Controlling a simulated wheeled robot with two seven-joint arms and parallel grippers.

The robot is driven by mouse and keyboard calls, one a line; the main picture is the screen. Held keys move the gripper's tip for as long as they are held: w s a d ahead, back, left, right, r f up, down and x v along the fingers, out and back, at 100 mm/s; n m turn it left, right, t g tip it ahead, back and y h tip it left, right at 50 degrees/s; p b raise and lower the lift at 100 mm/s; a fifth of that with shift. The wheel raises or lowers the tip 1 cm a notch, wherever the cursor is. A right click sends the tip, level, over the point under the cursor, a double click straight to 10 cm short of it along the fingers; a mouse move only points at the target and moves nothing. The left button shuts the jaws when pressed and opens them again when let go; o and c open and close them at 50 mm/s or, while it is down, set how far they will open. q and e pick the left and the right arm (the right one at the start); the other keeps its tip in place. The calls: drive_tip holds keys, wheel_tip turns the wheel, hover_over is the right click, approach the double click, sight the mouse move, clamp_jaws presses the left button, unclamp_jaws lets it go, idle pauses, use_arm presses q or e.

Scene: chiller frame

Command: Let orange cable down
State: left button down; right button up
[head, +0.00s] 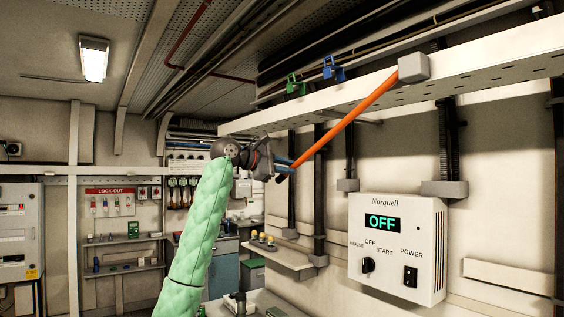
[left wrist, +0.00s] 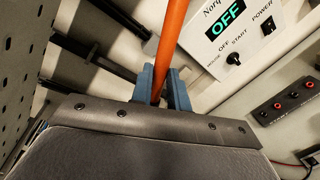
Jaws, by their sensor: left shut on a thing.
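The orange cable (head: 350,121) runs taut and slanting from a grey block (head: 413,67) on the overhead white beam down to my left gripper (head: 285,169). In the head view my left gripper is raised to just below the beam, at the cable's lower end. In the left wrist view the blue fingers (left wrist: 162,88) are shut around the orange cable (left wrist: 172,38), which passes up out of the picture. The cable's end below the fingers is hidden. My right gripper is in neither view.
A white Norquell control box (head: 397,248) reading OFF is on the wall at right. Black cables (head: 320,190) hang down the wall. Green (head: 296,85) and blue (head: 333,70) clips sit on the beam (head: 480,57). A small shelf (head: 272,254) juts out below.

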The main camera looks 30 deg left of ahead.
use_arm(q)
drive_tip(key=shift+d+f, duration=0.1)
drive_tip(key=shift+f, duration=0.15)
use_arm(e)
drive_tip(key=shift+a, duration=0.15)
use_arm(q)
drive_tip(key=c, duration=1.3)
unclamp_jaws()
drive_tip(key=shift+d, duration=0.1)
drive_tip(key=shift+c, duration=0.2)
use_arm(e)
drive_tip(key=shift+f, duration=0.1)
